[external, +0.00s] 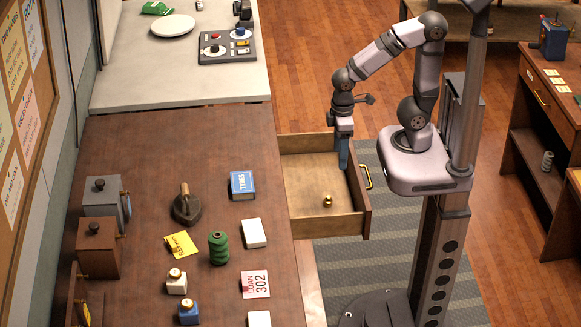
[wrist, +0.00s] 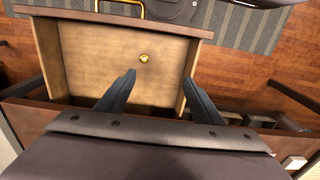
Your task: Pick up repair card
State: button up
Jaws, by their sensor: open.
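A small yellow card (external: 181,246) with dark print, apparently the repair card, lies flat on the brown desk (external: 140,150), between the dark flat iron and the green ribbed spool. Its print is too small to read fully. My gripper (external: 343,160) points down over the open drawer, to the right of the desk and well apart from the card. In the wrist view my gripper (wrist: 157,85) has its two dark fingers apart with nothing between them. The card is not visible in the wrist view.
The open drawer (external: 305,222) holds a small brass knob (external: 327,200), also in the wrist view (wrist: 144,58). Near the card stand the flat iron (external: 187,206), green spool (external: 219,248) and a white bottle (external: 176,282). A blue book (external: 242,185) and LOAN 302 card (external: 255,284) lie to the right.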

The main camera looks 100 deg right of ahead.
jog(key=w+a+n+t+b, duration=0.2)
jog(key=w+n, duration=0.4)
jog(key=w, duration=0.3)
jog(key=w+a+n+t+b, duration=0.1)
jog(key=w+n+t+b, duration=0.1)
jog(key=w+n, duration=0.5)
jog(key=w+a+n+t+b, duration=0.2)
jog(key=w+n, duration=0.4)
jog(key=w, duration=0.5)
jog(key=shift+w+a+r+n+t, duration=0.25)
jog(key=shift+a+n+t, duration=0.1)
jog(key=shift+t, duration=0.15)
jog(key=w+a+n+t+y+b, duration=0.55)
jog(key=w+a+n, duration=1.1)
jog(key=n, duration=0.45)
send_near(173, 241)
jog(key=shift+x, duration=0.9)
jog(key=shift+a+f+h, duration=0.1)
jog(key=shift+h, duration=0.15)
jog(key=shift+p+x, duration=1.55)
jog(key=shift+x, duration=2.1)
